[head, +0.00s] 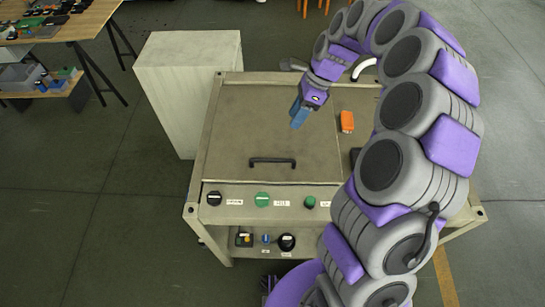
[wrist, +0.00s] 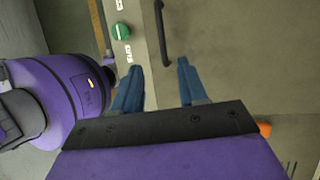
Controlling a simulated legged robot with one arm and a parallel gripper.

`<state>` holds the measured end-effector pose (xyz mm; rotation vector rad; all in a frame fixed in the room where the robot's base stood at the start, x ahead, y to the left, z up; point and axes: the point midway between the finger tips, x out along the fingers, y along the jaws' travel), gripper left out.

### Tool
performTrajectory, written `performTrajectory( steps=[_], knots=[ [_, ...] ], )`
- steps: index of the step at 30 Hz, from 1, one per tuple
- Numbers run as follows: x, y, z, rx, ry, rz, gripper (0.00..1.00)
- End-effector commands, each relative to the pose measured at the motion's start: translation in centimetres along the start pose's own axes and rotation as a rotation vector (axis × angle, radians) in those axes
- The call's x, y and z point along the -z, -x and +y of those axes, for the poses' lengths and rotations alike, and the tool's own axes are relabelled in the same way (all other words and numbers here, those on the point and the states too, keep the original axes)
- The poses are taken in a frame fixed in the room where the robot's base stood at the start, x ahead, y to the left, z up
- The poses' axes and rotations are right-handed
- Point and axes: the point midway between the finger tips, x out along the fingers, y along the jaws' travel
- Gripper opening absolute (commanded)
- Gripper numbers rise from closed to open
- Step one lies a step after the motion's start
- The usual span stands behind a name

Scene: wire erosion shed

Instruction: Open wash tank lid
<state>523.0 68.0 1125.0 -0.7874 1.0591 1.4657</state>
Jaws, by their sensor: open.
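The wash tank lid (head: 270,125) is a flat grey-beige panel, lying closed on top of the tank. Its black bar handle (head: 272,162) sits near the front edge in the head view. The handle (wrist: 163,32) also shows in the wrist view, beyond the fingertips. My gripper (head: 298,115) is above the far right part of the lid, behind the handle and apart from it. In the wrist view my gripper (wrist: 157,75) has its two blue fingers spread with nothing between them.
A front panel with a green knob (head: 262,199) and labels runs below the lid. An orange object (head: 346,121) lies right of the lid. A pale cabinet (head: 185,85) stands left of the tank. A wooden table (head: 75,25) is at the upper left. The floor at left is clear.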

Motion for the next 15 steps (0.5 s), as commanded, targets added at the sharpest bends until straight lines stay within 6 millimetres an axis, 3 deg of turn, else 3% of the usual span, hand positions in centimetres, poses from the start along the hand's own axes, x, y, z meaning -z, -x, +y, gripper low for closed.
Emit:
performTrajectory(
  steps=[7, 15],
  knots=[
    [0.2, -1.9, -0.3, -0.003, -0.027, -0.003, 0.42],
    [0.2, -7.0, -0.2, -0.005, -0.024, -0.001, 0.42]
  ],
)
